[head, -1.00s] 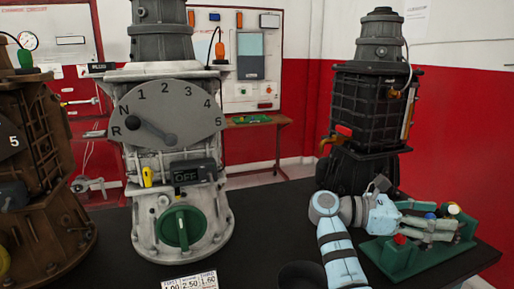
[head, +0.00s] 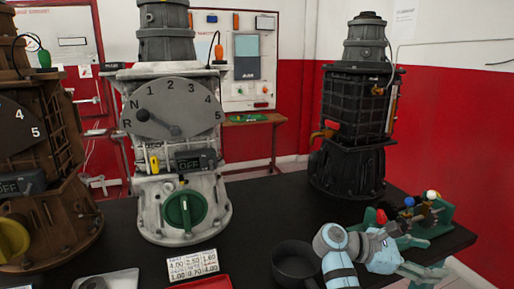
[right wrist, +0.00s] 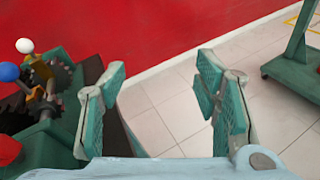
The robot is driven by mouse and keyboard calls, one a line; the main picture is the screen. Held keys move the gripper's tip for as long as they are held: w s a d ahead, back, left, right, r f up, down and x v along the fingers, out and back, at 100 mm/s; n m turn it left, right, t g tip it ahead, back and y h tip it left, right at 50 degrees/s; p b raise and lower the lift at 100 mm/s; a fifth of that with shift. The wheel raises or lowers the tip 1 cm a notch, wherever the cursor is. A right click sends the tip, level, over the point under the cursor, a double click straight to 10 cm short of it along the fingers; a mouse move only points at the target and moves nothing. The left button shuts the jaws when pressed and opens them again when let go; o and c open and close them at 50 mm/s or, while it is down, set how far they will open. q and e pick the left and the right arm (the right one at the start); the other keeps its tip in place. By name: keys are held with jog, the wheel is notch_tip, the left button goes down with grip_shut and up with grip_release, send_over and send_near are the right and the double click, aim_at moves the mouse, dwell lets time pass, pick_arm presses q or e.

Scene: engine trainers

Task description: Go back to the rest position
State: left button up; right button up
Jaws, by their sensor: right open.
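My right gripper (head: 432,257) is at the lower right of the head view, at the end of a light blue arm. Its green fingers are spread and nothing is between them. In the right wrist view the open fingers (right wrist: 160,78) have floor tiles and a red wall behind them. The gripper is in front of a green fixture (head: 432,218) with red, blue and white knobs at the table's right end. This fixture also shows at the left of the right wrist view (right wrist: 55,140). My left gripper is not in view.
A grey engine trainer (head: 180,150) with a gear dial and green knob stands mid-left on the dark table (head: 265,215). A brown trainer (head: 50,190) is at left, a black one (head: 350,130) at back right. A dark cup (head: 295,262) and number card (head: 193,265) are near the front.

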jog(key=s+a+f+m+t+y, duration=0.15)
jog(key=s+f+m+y, duration=0.35)
jog(key=f, duration=0.7)
jog(key=s+a+f+m+t+y, duration=0.1)
jog(key=s+f+m+t+y, duration=0.15)
jog(key=s+f, duration=0.7)
jog(key=s+a+f+m+t+y, duration=0.1)
jog(key=s+a+f+m+y, duration=0.2)
jog(key=s+a, duration=0.35)
jog(key=s+a+f+m+t+y, duration=0.1)
jog(key=s+a+f+m+y, duration=0.2)
jog(key=s+a, duration=0.35)
jog(key=d+f+g+y, duration=0.1)
jog(key=d+f, duration=0.2)
jog(key=f, duration=1.5)
jog(key=s+d+f+g, duration=0.2)
jog(key=s+f, duration=1.1)
pick_arm(q)
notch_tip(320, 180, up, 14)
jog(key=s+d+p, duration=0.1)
jog(key=p, duration=1.3)
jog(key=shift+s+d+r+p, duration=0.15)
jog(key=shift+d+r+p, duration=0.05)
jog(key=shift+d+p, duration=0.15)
pick_arm(e)
notch_tip(320, 180, up, 14)
jog(key=s+a, duration=0.1)
jog(key=s, duration=0.1)
jog(key=shift+a, duration=0.35)
